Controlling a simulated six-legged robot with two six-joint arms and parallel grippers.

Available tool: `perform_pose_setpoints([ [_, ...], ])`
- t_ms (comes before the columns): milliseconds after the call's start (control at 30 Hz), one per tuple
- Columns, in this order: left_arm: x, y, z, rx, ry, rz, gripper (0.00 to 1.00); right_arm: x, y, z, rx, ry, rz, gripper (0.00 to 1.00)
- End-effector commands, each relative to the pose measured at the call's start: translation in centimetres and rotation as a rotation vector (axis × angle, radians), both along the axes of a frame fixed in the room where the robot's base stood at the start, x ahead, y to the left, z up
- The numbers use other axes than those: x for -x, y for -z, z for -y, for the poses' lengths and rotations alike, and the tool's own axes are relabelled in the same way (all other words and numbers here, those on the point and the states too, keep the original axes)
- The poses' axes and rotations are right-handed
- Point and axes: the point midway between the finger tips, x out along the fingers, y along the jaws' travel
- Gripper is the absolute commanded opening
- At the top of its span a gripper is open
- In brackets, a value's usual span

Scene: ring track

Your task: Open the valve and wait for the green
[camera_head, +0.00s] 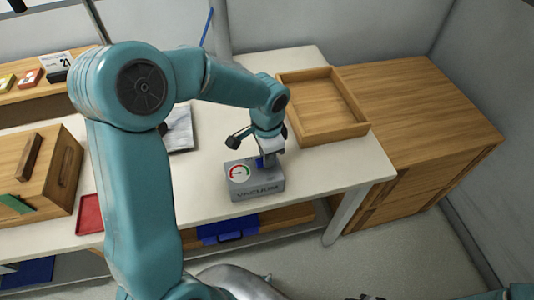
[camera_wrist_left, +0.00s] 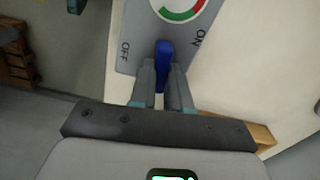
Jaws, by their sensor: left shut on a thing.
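A grey box (camera_head: 258,187) marked VACUUM stands on the white table near its front edge. Its round white gauge (camera_head: 239,172) has a red and a green arc; I cannot read clearly where its needle points. The gauge is cut off at the top of the left wrist view (camera_wrist_left: 183,8). The blue valve lever (camera_wrist_left: 164,55) lies between the OFF and ON labels. My left gripper (camera_head: 268,159) is shut on this lever, with one finger on each side of it in the left wrist view (camera_wrist_left: 163,88). My right gripper is out of view.
An empty wooden tray (camera_head: 352,129) lies behind the box to the right, beside a wooden cabinet (camera_head: 440,115). A red tray (camera_head: 89,214) and a wooden box (camera_head: 62,165) are at the left. A blue bin (camera_head: 228,228) sits below the tabletop.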

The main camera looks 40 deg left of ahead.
Motion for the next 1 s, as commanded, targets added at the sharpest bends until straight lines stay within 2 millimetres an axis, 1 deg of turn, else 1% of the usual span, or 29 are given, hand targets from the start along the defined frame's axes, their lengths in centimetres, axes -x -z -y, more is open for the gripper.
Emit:
perform_pose_setpoints([
  [100,-0.25,-0.21,-0.01,0.001,0.060,0.010,0.00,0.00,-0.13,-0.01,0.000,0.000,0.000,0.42],
  [333,-0.27,-0.20,0.00,0.000,0.134,0.011,0.00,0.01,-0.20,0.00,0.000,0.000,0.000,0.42],
  [867,-0.29,-0.21,0.03,0.001,0.160,0.012,0.00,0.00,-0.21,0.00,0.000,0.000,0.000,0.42],
  [900,-0.29,-0.21,0.03,0.001,0.160,0.012,0.20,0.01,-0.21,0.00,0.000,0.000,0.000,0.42],
  [967,-0.27,-0.20,0.03,0.000,0.160,0.011,0.40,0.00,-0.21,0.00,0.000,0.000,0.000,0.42],
  [1000,-0.24,-0.18,0.03,0.000,0.159,0.009,0.43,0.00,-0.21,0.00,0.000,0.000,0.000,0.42],
])
